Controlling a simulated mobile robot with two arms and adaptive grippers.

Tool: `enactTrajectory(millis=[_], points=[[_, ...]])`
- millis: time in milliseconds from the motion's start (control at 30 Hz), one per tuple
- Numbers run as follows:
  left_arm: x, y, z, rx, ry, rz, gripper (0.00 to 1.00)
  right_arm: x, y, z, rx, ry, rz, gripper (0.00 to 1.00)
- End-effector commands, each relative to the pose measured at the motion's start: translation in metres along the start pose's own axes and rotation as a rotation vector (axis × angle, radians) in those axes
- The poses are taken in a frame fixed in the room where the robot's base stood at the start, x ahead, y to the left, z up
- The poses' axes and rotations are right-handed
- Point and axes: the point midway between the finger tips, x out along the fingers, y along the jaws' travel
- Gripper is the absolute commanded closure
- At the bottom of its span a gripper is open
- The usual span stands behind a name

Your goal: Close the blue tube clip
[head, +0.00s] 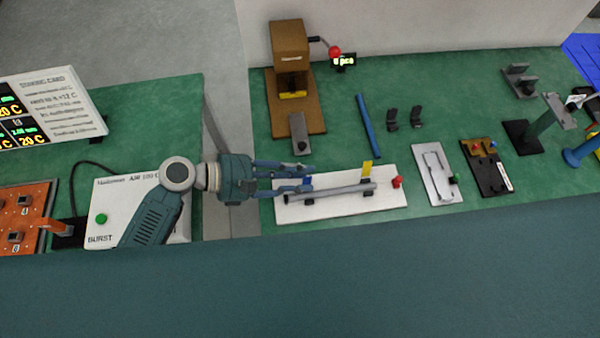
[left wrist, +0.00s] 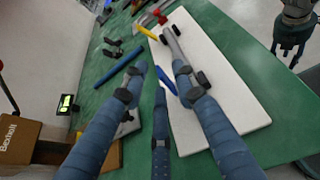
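A grey tube (head: 335,191) lies along a white board (head: 390,199) on black holders. The blue tube clip (head: 307,181) is near the tube's left end, partly hidden by my left gripper (head: 309,178). In the left wrist view the blue clip (left wrist: 166,80) shows as a raised flap beside the tube (left wrist: 175,44). My left gripper (left wrist: 158,80) is open, its fingers spread with the blue clip between them near the tips. I cannot tell whether a finger touches it. A yellow clip (head: 367,168) stands up near the tube's right end.
A red knob (head: 397,182) sits at the board's right end. A white plate fixture (head: 437,172) is to the right. A teal robot part (left wrist: 293,30), possibly my right gripper, shows in the left wrist view.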

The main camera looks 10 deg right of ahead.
Motion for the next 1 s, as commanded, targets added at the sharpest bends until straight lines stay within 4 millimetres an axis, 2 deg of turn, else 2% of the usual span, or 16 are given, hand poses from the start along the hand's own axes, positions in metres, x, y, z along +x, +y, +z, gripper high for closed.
enactTrajectory(millis=[100, 300, 467, 767, 1000], points=[[0.003, 0.0, 0.0, 0.001, 0.0, 0.0, 0.72, -0.001, 0.001, -0.009, 0.0, 0.015, 0.002, 0.57], [0.003, 0.0, 0.0, 0.001, 0.0, 0.0, 0.72, 0.0, 0.002, -0.007, 0.0, 0.011, 0.002, 0.57], [0.003, 0.0, 0.0, 0.001, 0.0, 0.0, 1.0, -0.001, 0.003, -0.002, 0.0, 0.004, 0.003, 0.57], [0.003, -0.001, 0.0, 0.011, 0.0, 0.004, 1.0, -0.001, 0.004, 0.004, 0.0, -0.006, 0.004, 0.57], [0.003, -0.007, 0.001, 0.099, 0.001, 0.041, 1.0, -0.004, 0.004, 0.004, 0.0, -0.005, 0.005, 0.57]])
